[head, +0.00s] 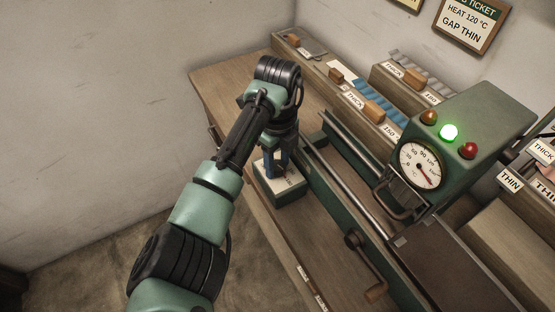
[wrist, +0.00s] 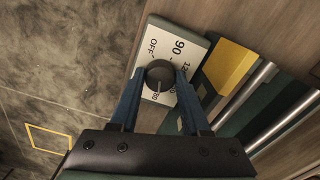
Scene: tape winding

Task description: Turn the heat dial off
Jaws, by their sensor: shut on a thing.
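The heat dial is a round black knob (wrist: 160,72) on a pale plate marked OFF, 90 and further numbers (wrist: 152,45). Its white pointer line points toward the bottom of the wrist view, away from OFF, near a partly hidden number. My gripper (wrist: 160,76) has its two blue fingers shut on the knob from both sides. In the head view my gripper (head: 277,165) reaches down onto the dial's green box (head: 282,196); the knob itself is hidden there.
A green machine (head: 480,125) carries a gauge (head: 419,165), a lit green lamp (head: 448,132) and dim amber and red lamps. Metal rails (head: 350,158) and a crank handle (head: 376,291) lie right of the dial. Labelled wooden trays (head: 355,98) stand behind. A ticket (head: 468,22) reads HEAT 120 °C, GAP THIN.

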